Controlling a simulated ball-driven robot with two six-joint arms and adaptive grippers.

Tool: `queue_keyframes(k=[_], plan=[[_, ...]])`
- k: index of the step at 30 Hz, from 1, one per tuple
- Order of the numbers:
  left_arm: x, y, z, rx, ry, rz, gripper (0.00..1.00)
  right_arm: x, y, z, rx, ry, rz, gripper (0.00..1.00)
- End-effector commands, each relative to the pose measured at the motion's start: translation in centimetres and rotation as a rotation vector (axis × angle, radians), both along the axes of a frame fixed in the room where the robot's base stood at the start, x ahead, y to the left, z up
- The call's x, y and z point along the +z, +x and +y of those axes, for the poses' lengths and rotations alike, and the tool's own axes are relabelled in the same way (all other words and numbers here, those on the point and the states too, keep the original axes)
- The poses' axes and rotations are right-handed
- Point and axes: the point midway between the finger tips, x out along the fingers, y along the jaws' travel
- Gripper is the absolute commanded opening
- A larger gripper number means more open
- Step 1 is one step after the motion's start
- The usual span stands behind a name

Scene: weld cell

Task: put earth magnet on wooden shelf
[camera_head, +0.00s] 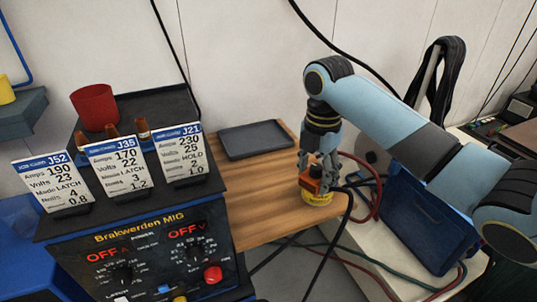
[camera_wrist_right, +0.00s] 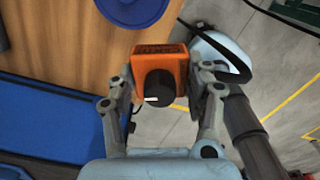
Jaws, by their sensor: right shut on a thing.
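The earth magnet, an orange block with a black round knob, is between the fingers of my right gripper (camera_head: 318,170). The magnet (camera_head: 313,182) shows small in the head view, and larger in the right wrist view (camera_wrist_right: 160,62). My right gripper (camera_wrist_right: 165,85) is shut on its sides. The wooden shelf (camera_head: 270,190) spans the middle of the head view, and its wood (camera_wrist_right: 70,45) fills the upper left of the wrist view. The magnet is near the shelf's right edge; I cannot tell whether it touches the wood. My left gripper is not in view.
A yellow round item (camera_head: 318,198) shows just below the magnet. A dark tray (camera_head: 256,140) lies on the shelf's back part. The welder (camera_head: 150,240) with job cards stands left. A blue bin (camera_head: 425,235) and cables are at right. Bare wood lies left of the gripper.

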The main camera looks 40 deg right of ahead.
Motion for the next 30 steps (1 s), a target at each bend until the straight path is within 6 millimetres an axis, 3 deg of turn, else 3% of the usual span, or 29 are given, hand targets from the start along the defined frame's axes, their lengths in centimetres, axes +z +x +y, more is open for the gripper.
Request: queue_keyframes(k=[3,8,15,19,23,30], plan=[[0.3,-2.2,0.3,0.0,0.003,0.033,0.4,0.0,1.1,-0.2,0.004,0.008,-0.003,0.0],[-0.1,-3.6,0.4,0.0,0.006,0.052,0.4,-2.1,3.4,2.3,0.005,0.012,-0.003,0.0],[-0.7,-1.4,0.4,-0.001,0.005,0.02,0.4,-5.3,7.0,6.1,0.007,0.007,-0.002,0.0],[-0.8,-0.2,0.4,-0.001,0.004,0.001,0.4,-6.3,8.1,7.1,0.005,0.004,-0.002,0.0],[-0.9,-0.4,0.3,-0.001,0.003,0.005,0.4,-6.8,8.5,7.5,0.005,0.003,-0.002,0.0],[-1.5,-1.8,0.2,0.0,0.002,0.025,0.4,-10.1,8.5,7.6,0.005,0.003,-0.002,0.0]])
